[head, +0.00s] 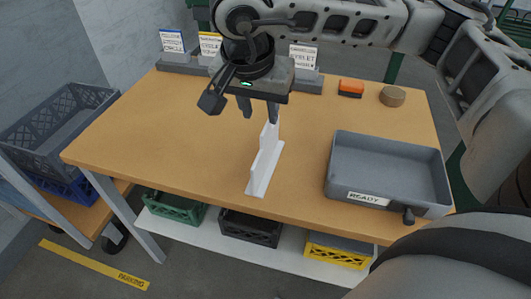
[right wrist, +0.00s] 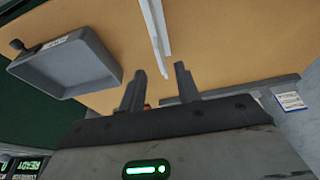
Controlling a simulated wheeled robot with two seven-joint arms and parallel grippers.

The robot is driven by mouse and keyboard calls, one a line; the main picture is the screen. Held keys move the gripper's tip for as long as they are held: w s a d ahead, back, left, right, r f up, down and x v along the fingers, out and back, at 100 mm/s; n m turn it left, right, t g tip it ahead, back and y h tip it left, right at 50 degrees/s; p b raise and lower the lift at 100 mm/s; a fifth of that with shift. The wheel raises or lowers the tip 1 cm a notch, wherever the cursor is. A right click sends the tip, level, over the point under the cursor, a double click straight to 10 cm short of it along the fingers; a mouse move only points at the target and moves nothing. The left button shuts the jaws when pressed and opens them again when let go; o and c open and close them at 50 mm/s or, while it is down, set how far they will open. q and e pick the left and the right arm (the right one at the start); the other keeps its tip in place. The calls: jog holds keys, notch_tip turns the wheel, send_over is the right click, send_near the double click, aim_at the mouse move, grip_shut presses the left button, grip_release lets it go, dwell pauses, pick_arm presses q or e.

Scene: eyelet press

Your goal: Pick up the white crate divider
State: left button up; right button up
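The white crate divider (head: 263,168) stands on the wooden table (head: 180,130), a thin upright wall on a flat white base, running away from me. My right gripper (head: 259,114) is over its far end, fingers pointing down and spread apart, with nothing held. One finger overlaps the divider's far end in the head view. In the right wrist view the divider (right wrist: 155,30) lies beyond the open fingertips (right wrist: 160,72), roughly in line with the gap and apart from them. My left gripper is not in view.
A grey tray (head: 388,172) labelled READY is on the table's right. An orange-topped block (head: 351,87) and a round brown piece (head: 392,96) lie behind it. Label cards (head: 172,41) stand along the back edge. Crates (head: 250,228) sit on a shelf below. The table's left is clear.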

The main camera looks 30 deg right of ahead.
aim_at(267, 136)
jog(key=x, duration=0.5)
jog(key=shift+w+d+x, duration=0.1)
jog(key=shift+d+x, duration=0.05)
jog(key=shift+x, duration=1.2)
jog(key=shift+w+d+x, duration=0.1)
jog(key=shift+d+x, duration=0.1)
jog(key=shift+x, duration=1.15)
jog(key=shift+r, duration=0.15)
grip_shut()
